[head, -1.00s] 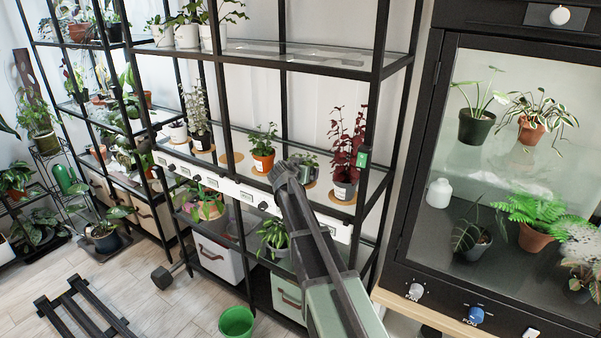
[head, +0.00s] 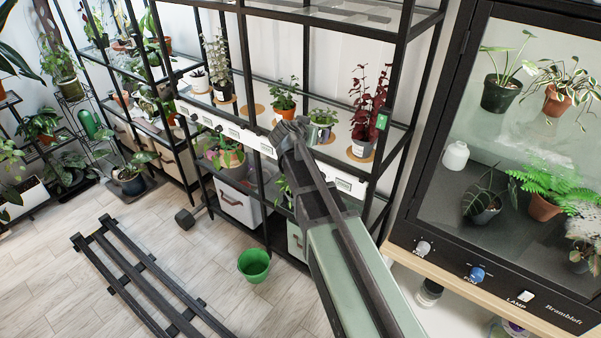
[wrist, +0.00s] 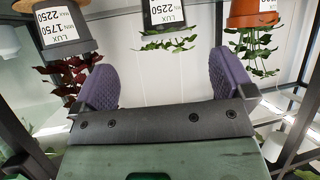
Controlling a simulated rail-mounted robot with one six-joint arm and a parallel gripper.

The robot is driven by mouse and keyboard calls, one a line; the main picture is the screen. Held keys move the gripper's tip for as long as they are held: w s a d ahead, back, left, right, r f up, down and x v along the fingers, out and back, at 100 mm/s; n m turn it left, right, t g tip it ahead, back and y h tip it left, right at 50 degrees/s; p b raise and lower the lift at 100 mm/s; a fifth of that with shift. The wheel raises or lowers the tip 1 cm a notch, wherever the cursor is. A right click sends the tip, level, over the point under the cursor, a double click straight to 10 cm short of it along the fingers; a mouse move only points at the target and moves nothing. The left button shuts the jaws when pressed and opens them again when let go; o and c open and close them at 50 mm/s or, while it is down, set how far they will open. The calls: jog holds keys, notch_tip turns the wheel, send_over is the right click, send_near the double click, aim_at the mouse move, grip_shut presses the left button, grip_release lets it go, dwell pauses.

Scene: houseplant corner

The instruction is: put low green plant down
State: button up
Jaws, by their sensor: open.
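The low green plant (head: 322,115) stands in a grey pot on the middle shelf (head: 262,92) of the black rack, between an orange-potted plant and a dark red plant. My gripper (head: 291,130) is just in front of the shelf edge, left of the grey pot, and covers part of what is behind it. In the wrist view, which is upside down, the low green plant's leaves (wrist: 166,43) hang at top centre under a dark labelled pot. They lie beyond the open, empty jaws (wrist: 163,72), with a visible gap.
The orange-potted plant (head: 283,100) and the dark red plant (head: 366,110) flank the low plant closely. A black rack post (head: 394,110) stands to the right, and a glass cabinet (head: 425,205) beyond it. A green bucket (head: 254,266) and black rails (head: 150,285) are on the floor.

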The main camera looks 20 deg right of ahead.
jog(key=s+a+f+n+g+y, duration=0.3)
jog(key=s+a, duration=0.2)
jog(key=s, duration=0.3)
jog(key=s+a+f+n+g+y, duration=0.3)
jog(key=s+a, duration=0.2)
jog(key=s, duration=0.4)
jog(key=s+a+f+n+g+y, duration=0.2)
jog(key=s+a, duration=0.3)
jog(key=s, duration=0.4)
jog(key=shift+s+f+n+g+y, duration=0.15)
jog(key=shift+f+n+g+y, duration=0.25)
jog(key=shift+f, duration=0.2)
